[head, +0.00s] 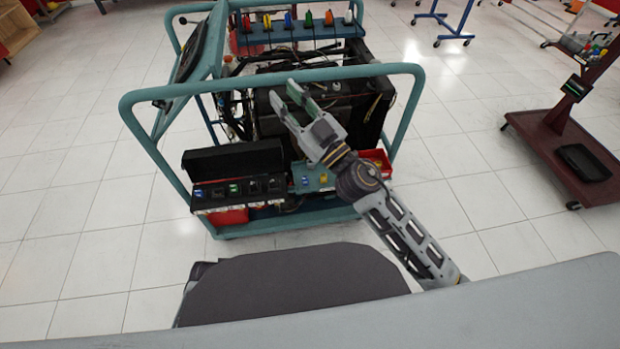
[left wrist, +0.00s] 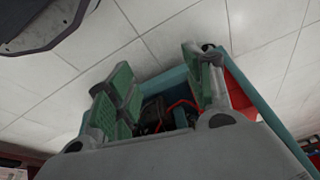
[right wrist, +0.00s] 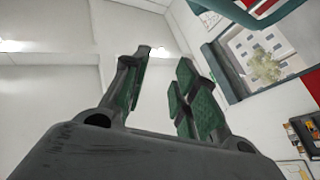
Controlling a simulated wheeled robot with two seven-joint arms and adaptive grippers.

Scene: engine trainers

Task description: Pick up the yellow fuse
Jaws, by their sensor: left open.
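A small yellow piece (head: 323,180), which looks like the yellow fuse, sits on a blue ledge at the front of the engine trainer in the head view. A blue piece (head: 304,181) is beside it. To their left is an open black fuse box (head: 232,160) with a row of small coloured parts. My right gripper (head: 286,92) is raised in front of the engine, above the ledge in the picture. Its fingers are apart and empty, also in the right wrist view (right wrist: 163,62). My left gripper (left wrist: 157,66) is open and empty in the left wrist view. No fuse is distinguishable in either wrist view.
The trainer's teal tube frame (head: 270,77) surrounds the engine. A rack of coloured connectors (head: 300,30) is at its back. A red bin (head: 378,160) is by the right front corner. A dark red wheeled stand (head: 560,140) is at right. Tiled floor is clear at left.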

